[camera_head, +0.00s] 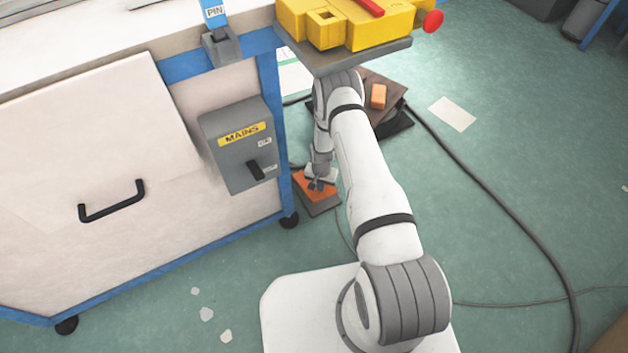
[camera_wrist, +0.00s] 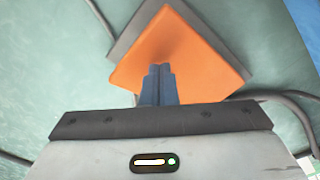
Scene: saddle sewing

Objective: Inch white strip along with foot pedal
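The foot pedal, an orange plate (camera_head: 329,190) on a grey base, lies on the floor beside the cabinet's blue leg. It fills the upper middle of the wrist view (camera_wrist: 205,60). My gripper (camera_head: 317,186) points down at the orange plate. In the wrist view its two blue-grey fingers (camera_wrist: 160,70) are side by side with nothing between them. The fingertips lie over the middle of the plate, with a faint shadow around them. I cannot tell whether they touch it. I cannot make out the white strip for certain in either view.
A grey MAINS box (camera_head: 240,145) with a black switch is on the cabinet (camera_head: 90,160) at left. A yellow machine (camera_head: 350,25) with a red knob stands above my arm. A dark platform (camera_head: 397,92) bears an orange block (camera_head: 378,96). Cables cross the green floor.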

